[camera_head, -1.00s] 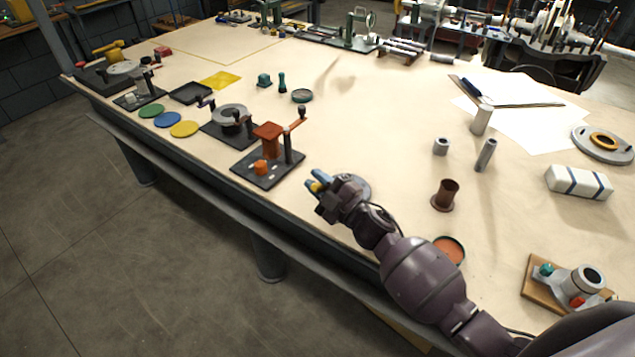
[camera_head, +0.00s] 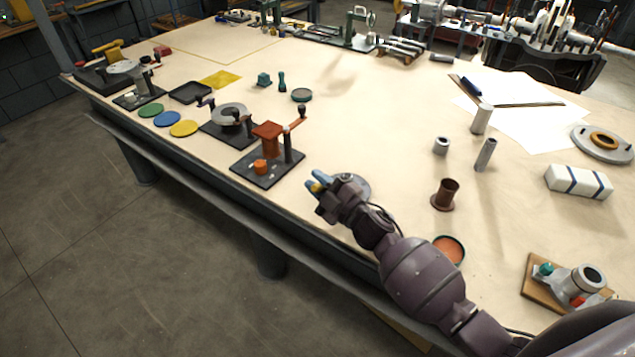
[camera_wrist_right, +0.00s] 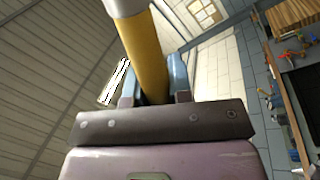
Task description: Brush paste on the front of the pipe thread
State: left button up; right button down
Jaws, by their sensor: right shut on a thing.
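My right gripper (camera_head: 318,184) is over the front edge of the table, right of the black plate with the orange clamp. In the wrist view its blue fingers (camera_wrist_right: 155,80) are shut on a yellow handle (camera_wrist_right: 146,55) with a pale collar (camera_wrist_right: 125,6), likely the brush; its bristle end is out of frame. In the head view only a yellow speck shows between the fingers. A round dish with orange-red content (camera_head: 449,250), possibly paste, lies beside my right forearm. A grey tube (camera_head: 485,155) stands tilted at the right; I cannot make out a thread. My left gripper is not in view.
The orange clamp (camera_head: 268,140) on its black plate stands just left of the gripper. A grey disc (camera_head: 354,187) lies partly behind my wrist. A brown flanged sleeve (camera_head: 446,194) and a wooden-base fixture (camera_head: 538,286) stand at the right. The table's middle is largely clear.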

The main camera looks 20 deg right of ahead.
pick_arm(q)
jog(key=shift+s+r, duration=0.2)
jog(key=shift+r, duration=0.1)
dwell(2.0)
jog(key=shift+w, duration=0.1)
